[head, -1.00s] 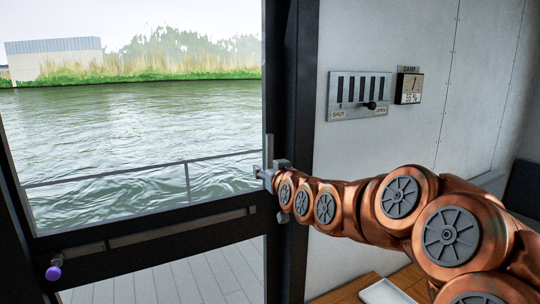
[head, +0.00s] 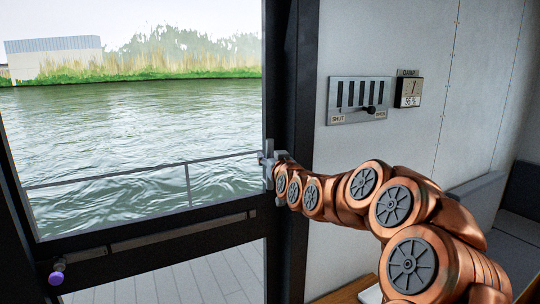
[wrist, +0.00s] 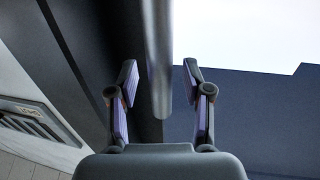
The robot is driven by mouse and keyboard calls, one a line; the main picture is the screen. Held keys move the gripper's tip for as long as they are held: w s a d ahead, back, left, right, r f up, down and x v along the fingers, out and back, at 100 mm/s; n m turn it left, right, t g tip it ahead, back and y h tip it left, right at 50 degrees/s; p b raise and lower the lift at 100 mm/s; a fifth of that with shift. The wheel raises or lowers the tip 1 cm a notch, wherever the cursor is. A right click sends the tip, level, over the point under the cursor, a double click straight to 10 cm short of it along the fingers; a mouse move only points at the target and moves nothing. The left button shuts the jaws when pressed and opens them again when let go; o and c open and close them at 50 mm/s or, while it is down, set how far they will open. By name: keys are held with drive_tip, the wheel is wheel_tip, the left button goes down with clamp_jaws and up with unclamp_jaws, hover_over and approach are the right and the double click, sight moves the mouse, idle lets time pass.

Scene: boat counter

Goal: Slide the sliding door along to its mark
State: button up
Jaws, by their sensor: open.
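The sliding door (head: 170,215) has a dark frame with a large glass pane above and a smaller one below. It fills the left of the head view, with its right edge by the dark upright. A grey vertical bar, apparently its handle (wrist: 158,50), comes down between my fingers in the wrist view. My gripper (wrist: 160,80) is open, one finger on each side of the bar, with a visible gap on both sides. In the head view my gripper (head: 268,172) is at the door's right edge, small and partly hidden by my wrist. I cannot make out a mark for certain.
A purple knob (head: 56,278) sits at the lower left, near a long rail (head: 180,229) across the door. A slotted SHUT/OPEN panel (head: 358,100) and a damp gauge (head: 409,90) are on the pale wall. A wooden surface (head: 345,292) lies low, beside my arm.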

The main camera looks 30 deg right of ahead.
drive_tip(key=shift+w+d, duration=0.1)
drive_tip(key=shift+w, duration=0.3)
drive_tip(key=shift+c, duration=0.5)
clamp_jaws()
